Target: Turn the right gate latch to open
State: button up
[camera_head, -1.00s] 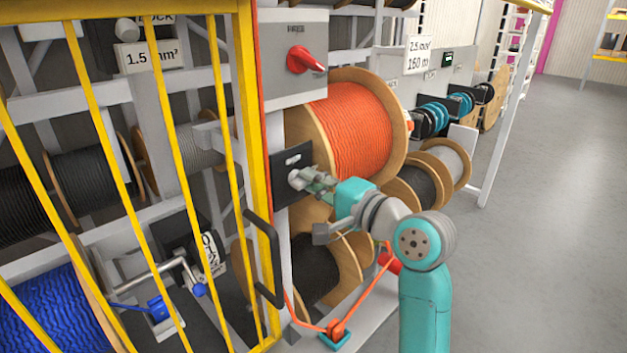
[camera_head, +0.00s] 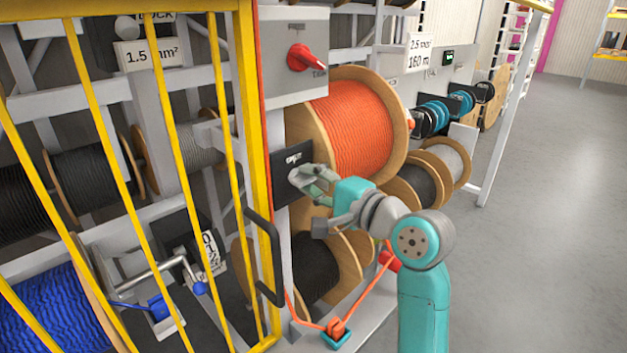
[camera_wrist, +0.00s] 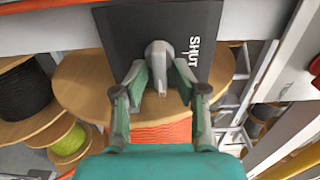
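The latch is a dark square plate (camera_head: 281,187) with a light grey knob on the post right of the yellow gate. In the wrist view the plate (camera_wrist: 123,32) reads "SHUT", and the knob (camera_wrist: 158,53) has a narrow part reaching toward the bottom of the picture. My gripper (camera_head: 312,180) is at the knob. In the wrist view its two fingers (camera_wrist: 160,75) stand on either side of the knob, apart, with small gaps seeming to show. Firm contact cannot be made out. The knob is partly hidden by the fingers in the head view.
The yellow barred gate (camera_head: 222,118) with a dark handle (camera_head: 262,257) stands left of the latch. A red rotary switch (camera_head: 306,58) is above it. A large orange cable reel (camera_head: 352,130) is close right of my gripper. Open grey floor (camera_head: 560,200) lies at right.

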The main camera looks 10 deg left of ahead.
jog(key=v, duration=1.2)
jog(key=shift+f, duration=0.1)
